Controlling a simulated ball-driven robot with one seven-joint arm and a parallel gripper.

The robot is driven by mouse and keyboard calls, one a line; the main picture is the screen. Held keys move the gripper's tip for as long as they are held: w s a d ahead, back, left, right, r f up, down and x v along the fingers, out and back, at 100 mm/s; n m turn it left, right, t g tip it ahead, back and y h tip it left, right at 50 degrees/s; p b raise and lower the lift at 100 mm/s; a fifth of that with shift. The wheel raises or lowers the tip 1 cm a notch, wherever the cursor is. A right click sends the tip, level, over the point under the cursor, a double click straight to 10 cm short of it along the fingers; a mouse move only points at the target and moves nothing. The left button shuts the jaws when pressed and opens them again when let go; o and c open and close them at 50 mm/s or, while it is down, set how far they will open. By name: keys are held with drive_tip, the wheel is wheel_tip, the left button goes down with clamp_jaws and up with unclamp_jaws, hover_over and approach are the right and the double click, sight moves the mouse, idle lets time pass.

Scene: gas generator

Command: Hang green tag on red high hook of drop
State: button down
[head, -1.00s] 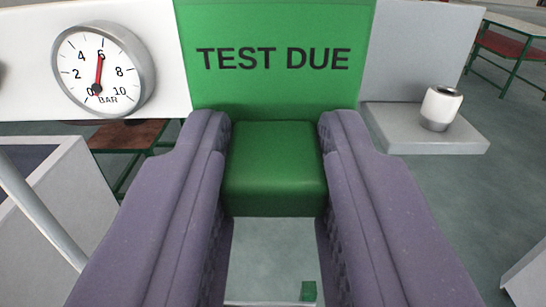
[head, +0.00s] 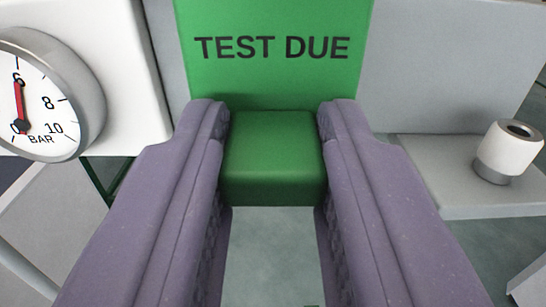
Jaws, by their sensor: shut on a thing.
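The green tag (head: 273,80) is a flat plate with "TEST DUE" in black letters and a thick green block at its lower edge. My gripper (head: 273,155) is shut on that block, one purple finger on each side. The tag stands upright in front of a grey panel, and I cannot tell whether it touches the panel. No red hook shows; the tag hides part of what is behind it.
A round pressure gauge (head: 45,95) with a red needle sits on a white housing (head: 125,60) at left. At right a white cylindrical fitting (head: 507,152) stands on a grey ledge (head: 440,190). A grey panel (head: 440,70) fills the back. Floor shows below.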

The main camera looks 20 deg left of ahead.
drive_tip(key=shift+x, duration=0.95)
drive_tip(key=shift+w+a+f, duration=0.1)
drive_tip(key=shift+w+f, duration=0.1)
drive_tip(key=shift+w, duration=0.25)
drive_tip(key=shift+w+a+f, duration=0.15)
drive_tip(key=shift+w+f, duration=0.05)
drive_tip(key=shift+w, duration=0.3)
drive_tip(key=shift+w+a+f+b, duration=0.1)
drive_tip(key=shift+w+f+b, duration=0.25)
drive_tip(key=shift+f, duration=0.2)
drive_tip(key=c, duration=0.8)
unclamp_jaws()
drive_tip(key=b+v, duration=0.2)
drive_tip(key=v, duration=0.5)
drive_tip(key=shift+s, duration=0.35)
